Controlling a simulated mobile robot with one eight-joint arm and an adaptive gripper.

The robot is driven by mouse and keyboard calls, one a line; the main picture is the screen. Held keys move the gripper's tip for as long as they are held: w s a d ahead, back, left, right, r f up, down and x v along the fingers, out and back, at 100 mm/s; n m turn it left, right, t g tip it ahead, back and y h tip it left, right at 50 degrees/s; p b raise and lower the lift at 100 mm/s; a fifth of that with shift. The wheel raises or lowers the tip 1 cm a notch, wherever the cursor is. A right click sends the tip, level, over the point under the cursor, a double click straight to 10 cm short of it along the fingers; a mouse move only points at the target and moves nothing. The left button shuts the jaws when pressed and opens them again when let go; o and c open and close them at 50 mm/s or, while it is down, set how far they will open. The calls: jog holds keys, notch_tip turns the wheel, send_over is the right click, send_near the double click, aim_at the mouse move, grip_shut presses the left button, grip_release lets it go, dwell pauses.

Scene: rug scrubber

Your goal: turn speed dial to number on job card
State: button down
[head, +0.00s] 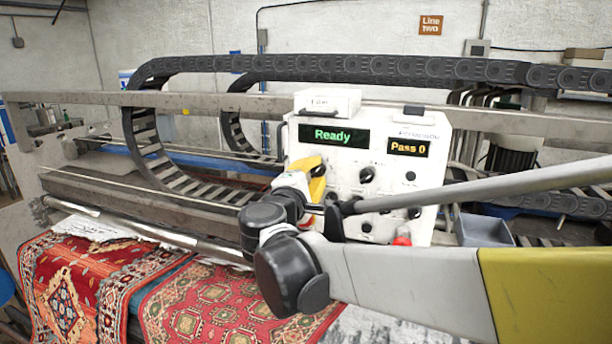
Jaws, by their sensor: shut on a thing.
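The white control panel (375,155) stands at centre, with a green "Ready" display (333,136) and an amber "Pass 0" display (408,147). Dark knobs show on its face: one below the displays (367,174), one lower down (366,227), one at right (414,212). I cannot read their markings or tell which is the speed dial. I cannot make out a job card.
A red button (402,240) sits at the panel's lower edge. A grey bin (484,232) stands to its right. A black cable chain (330,69) arches behind. Patterned red rugs (205,305) lie in front at left. A metal roller (140,229) runs above them.

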jog(key=m, duration=0.4)
jog(key=shift+b, duration=0.35)
jog(key=shift+r+m, duration=0.1)
jog(key=shift+m, duration=2.1)
jog(key=c, duration=1.1)
grip_release()
jog(key=shift+w, duration=0.1)
jog(key=v, duration=1.2)
